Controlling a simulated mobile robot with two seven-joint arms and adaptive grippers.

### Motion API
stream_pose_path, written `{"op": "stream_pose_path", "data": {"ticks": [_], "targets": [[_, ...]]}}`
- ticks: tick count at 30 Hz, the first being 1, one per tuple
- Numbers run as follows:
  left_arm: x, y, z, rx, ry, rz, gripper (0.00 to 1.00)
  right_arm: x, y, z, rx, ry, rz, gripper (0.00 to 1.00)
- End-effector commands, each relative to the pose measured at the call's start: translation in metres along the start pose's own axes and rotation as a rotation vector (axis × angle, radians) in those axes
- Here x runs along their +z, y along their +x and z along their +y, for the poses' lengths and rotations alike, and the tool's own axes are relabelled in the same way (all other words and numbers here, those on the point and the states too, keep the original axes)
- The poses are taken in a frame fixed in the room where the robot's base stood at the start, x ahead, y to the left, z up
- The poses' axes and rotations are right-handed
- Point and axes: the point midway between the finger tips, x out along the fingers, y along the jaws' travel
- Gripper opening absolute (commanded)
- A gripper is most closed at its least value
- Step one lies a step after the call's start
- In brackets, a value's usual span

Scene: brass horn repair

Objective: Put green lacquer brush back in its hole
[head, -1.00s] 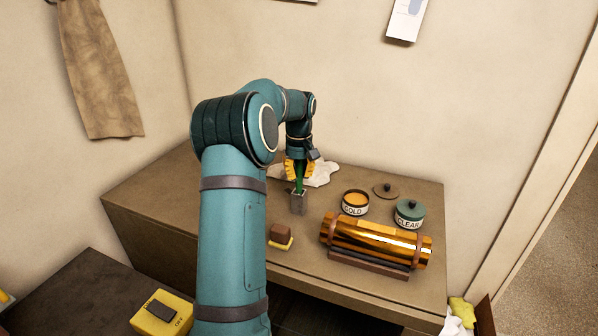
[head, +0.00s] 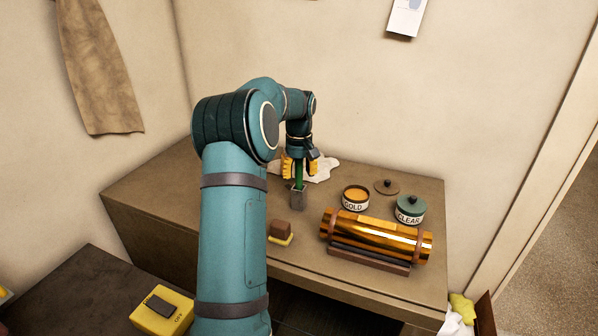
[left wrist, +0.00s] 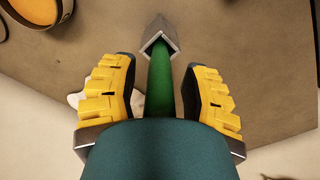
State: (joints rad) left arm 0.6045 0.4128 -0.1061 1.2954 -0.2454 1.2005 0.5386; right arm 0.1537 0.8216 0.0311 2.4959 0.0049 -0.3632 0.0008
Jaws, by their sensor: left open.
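The green lacquer brush (head: 299,173) stands upright in the small grey holder (head: 297,200) on the table. Its green handle (left wrist: 160,80) rises out of the square holder opening (left wrist: 161,38) in the left wrist view. My left gripper (head: 300,168) is around the upper handle, with its yellow fingers (left wrist: 160,95) open and a gap on each side. The brush's lower end is hidden inside the holder. My right gripper is not in view.
To the right stand the open GOLD tin (head: 355,206), a loose brown lid (head: 386,187) and the lidded CLEAR tin (head: 410,214). A brass tube (head: 375,234) lies on a cradle in front.

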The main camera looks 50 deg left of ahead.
Motion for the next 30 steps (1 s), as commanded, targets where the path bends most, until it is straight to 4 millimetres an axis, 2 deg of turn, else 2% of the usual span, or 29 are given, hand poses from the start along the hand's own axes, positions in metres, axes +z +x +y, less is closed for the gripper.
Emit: {"op": "stream_pose_path", "data": {"ticks": [5, 12, 18, 24, 30], "targets": [[-0.001, -0.02, 0.001, 0.003, 0.001, 0.004, 0.46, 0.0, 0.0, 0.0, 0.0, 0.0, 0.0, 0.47], [0.0, -0.069, 0.001, 0.004, 0.001, 0.005, 0.46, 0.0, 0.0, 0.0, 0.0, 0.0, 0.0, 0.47], [-0.001, -0.102, 0.001, 0.002, 0.0, 0.003, 0.46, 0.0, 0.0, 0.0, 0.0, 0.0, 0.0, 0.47], [0.0, -0.117, 0.0, 0.001, 0.0, 0.001, 0.46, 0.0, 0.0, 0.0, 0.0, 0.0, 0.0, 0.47], [0.0, -0.119, 0.0, 0.0, 0.0, 0.0, 0.46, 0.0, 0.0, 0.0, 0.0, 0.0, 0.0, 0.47]]}}
